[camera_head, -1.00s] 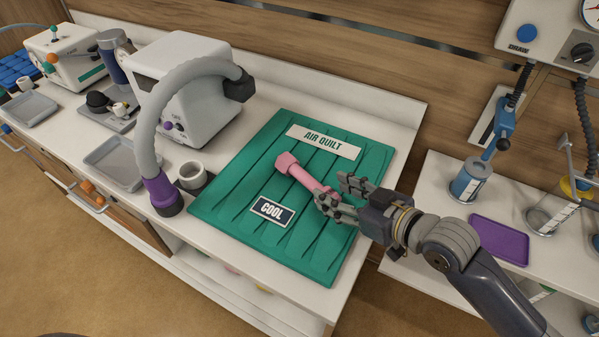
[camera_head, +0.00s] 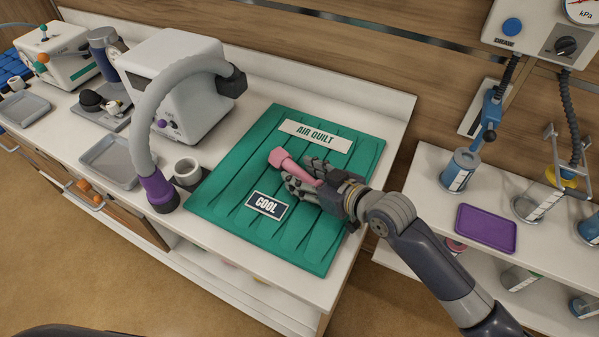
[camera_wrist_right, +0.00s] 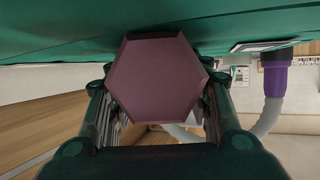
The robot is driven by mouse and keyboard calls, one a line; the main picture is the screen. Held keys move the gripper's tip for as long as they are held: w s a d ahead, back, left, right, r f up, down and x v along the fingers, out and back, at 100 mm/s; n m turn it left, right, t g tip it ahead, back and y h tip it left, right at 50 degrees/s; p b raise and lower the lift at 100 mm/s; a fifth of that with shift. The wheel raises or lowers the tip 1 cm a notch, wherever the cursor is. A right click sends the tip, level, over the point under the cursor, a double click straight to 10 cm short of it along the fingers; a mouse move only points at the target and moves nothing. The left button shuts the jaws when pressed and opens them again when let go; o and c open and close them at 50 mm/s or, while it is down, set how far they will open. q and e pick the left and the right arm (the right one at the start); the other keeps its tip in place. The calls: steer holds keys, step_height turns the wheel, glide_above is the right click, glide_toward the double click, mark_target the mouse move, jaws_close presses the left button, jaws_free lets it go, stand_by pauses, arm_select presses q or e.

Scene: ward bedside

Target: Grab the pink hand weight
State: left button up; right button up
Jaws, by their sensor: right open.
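The pink hand weight (camera_head: 283,160) lies on the green air quilt on the counter. One hexagonal end shows in the head view. My right gripper (camera_head: 302,178) is open, with its fingers on both sides of the weight's handle. In the right wrist view the weight's near hexagonal end (camera_wrist_right: 157,78) sits large between my two fingers (camera_wrist_right: 155,115) and hides the handle behind it. Whether either finger touches the weight cannot be told. My left gripper is not in view.
The green quilt (camera_head: 235,195) carries the labels AIR QUILT and COOL. A grey hose with a purple cuff (camera_head: 160,192) and a small white cup (camera_head: 187,171) stand to its left. A purple tray (camera_head: 486,228) lies on the shelf at right.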

jaws_close()
steer(key=shift+r, duration=0.15)
steer(key=shift+r, duration=0.1)
